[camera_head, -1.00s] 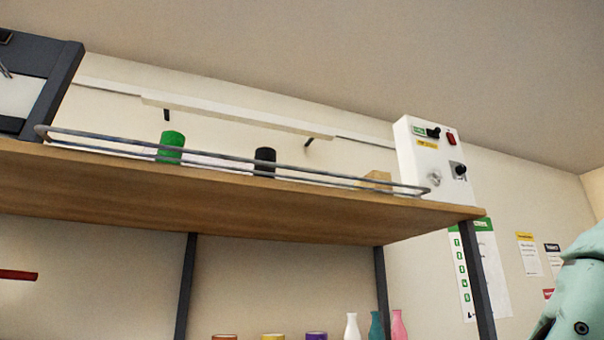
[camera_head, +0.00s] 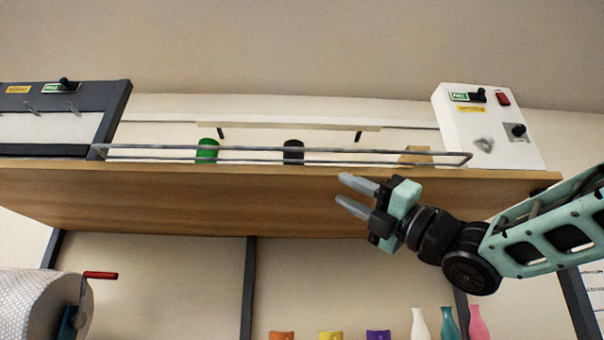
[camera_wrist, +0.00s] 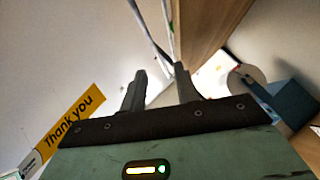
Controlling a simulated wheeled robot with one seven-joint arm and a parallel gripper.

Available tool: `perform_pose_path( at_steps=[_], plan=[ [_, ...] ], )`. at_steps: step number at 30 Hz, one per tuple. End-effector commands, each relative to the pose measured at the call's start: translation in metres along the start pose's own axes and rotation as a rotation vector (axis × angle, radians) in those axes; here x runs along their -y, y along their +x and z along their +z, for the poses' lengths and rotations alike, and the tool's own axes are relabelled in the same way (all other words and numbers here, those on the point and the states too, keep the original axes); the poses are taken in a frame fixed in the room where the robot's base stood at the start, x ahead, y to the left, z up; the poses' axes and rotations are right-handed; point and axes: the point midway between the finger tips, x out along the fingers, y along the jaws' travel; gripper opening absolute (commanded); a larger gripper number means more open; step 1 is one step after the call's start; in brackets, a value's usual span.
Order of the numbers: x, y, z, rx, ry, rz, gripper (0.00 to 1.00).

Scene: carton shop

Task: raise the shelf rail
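The shelf rail (camera_head: 330,152) is a thin grey wire frame along the front edge of the wooden shelf (camera_head: 200,200). It lies low, just above the board, in front of the things standing there. In the wrist view the rail (camera_wrist: 151,35) shows as a thin bar running up beyond the fingers. My gripper (camera_head: 348,193) is in front of the shelf's front face, a little below the rail and toward its right half. Its two grey fingers point left and stand apart with nothing between them. In the wrist view my gripper (camera_wrist: 160,90) is also open and empty.
A green can (camera_head: 207,151), a black can (camera_head: 293,152) and a tan block (camera_head: 415,155) stand behind the rail. A white control box (camera_head: 488,130) is at the right end, a dark-framed board (camera_head: 60,120) at the left. Bottles and cups stand below.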

Motion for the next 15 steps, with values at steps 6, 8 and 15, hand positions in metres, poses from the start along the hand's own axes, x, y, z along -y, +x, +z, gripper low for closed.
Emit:
perform_pose_path(
  at_steps=[6,8,15],
  plan=[
    [-0.014,0.01,0.005,-0.017,-0.075,0.055,0.31],
    [-0.015,0.018,0.005,-0.017,-0.073,0.054,0.31],
    [-0.018,0.067,0.005,-0.017,-0.07,0.052,0.31]
  ],
)
